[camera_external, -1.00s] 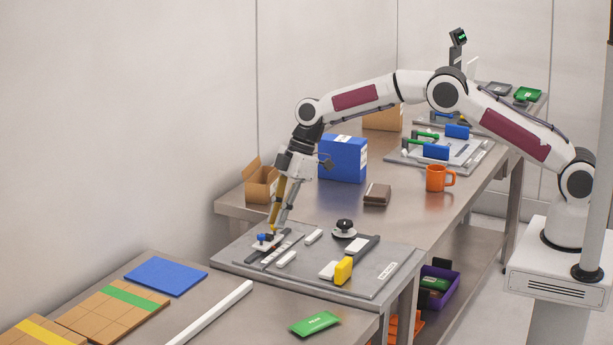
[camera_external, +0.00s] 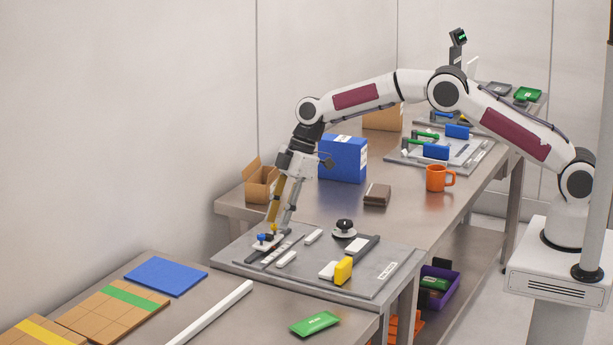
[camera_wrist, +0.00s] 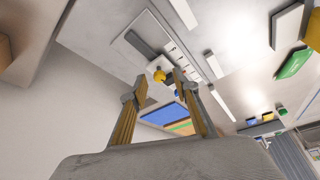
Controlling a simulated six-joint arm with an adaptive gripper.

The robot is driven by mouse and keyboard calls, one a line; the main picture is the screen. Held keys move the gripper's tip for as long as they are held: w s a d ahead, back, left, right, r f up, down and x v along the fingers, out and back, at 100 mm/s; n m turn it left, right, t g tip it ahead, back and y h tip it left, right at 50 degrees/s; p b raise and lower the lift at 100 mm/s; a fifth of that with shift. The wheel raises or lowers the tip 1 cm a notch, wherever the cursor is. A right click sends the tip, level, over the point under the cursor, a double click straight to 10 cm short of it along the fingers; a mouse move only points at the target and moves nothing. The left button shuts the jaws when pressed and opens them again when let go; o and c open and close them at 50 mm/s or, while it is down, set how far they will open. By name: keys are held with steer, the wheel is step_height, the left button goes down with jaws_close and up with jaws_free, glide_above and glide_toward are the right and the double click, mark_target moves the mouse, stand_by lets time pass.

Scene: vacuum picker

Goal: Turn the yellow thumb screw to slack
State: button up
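The yellow thumb screw (camera_wrist: 159,76) shows as a small round knob in the wrist view, between and just beyond my fingertips. My gripper (camera_wrist: 160,82) is open, with one finger on each side of the screw and a visible gap to it. In the external view my gripper (camera_external: 278,228) points down over the left end of the grey fixture plate (camera_external: 320,278). A small white block with a blue knob (camera_external: 262,238) sits there beside the fingertips. The screw is hard to make out in that view, and its turn position cannot be told.
On the plate stand a black knob (camera_external: 344,227), white bars (camera_external: 286,259) and a yellow block (camera_external: 343,271). A blue box (camera_external: 343,158), a brown box (camera_external: 376,195) and an orange mug (camera_external: 438,178) stand behind. The front table has a blue sheet (camera_external: 166,276).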

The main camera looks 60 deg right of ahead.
steer(key=shift+s+d+r, duration=0.1)
steer(key=shift+d+r, duration=0.15)
steer(key=shift+r, duration=0.15)
steer(key=shift+s+d, duration=0.9)
steer(key=shift+d, duration=0.85)
steer(key=shift+s+d, duration=0.95)
steer(key=shift+d, duration=0.75)
steer(key=shift+s+d, duration=0.9)
steer(key=shift+d, duration=0.85)
steer(key=shift+a, duration=0.1)
steer(key=shift+n+h, duration=0.4)
steer(key=shift+n, duration=0.2)
steer(key=a, duration=0.3)
steer(key=s+a+r, duration=0.1)
steer(key=a, duration=0.6)
steer(key=shift+s+a+r, duration=0.1)
steer(key=shift+s+r, duration=0.1)
steer(key=shift+r, duration=0.15)
steer(key=shift+w+a+r+m+t+h, duration=0.25)
steer(key=shift+w+r+m+t+h, duration=0.35)
steer(key=shift+m, duration=1.65)
steer(key=shift+w+a+r+m+t+h, duration=0.2)
steer(key=shift+w+r+m+h, duration=0.4)
steer(key=shift+m, duration=1.6)
steer(key=shift+w+a+r+m+t+h, duration=0.35)
steer(key=shift+w+r+m, duration=0.5)
steer(key=shift+m, duration=1.4)
steer(key=shift+s+d, duration=0.1)
steer(key=shift+s, duration=0.05)
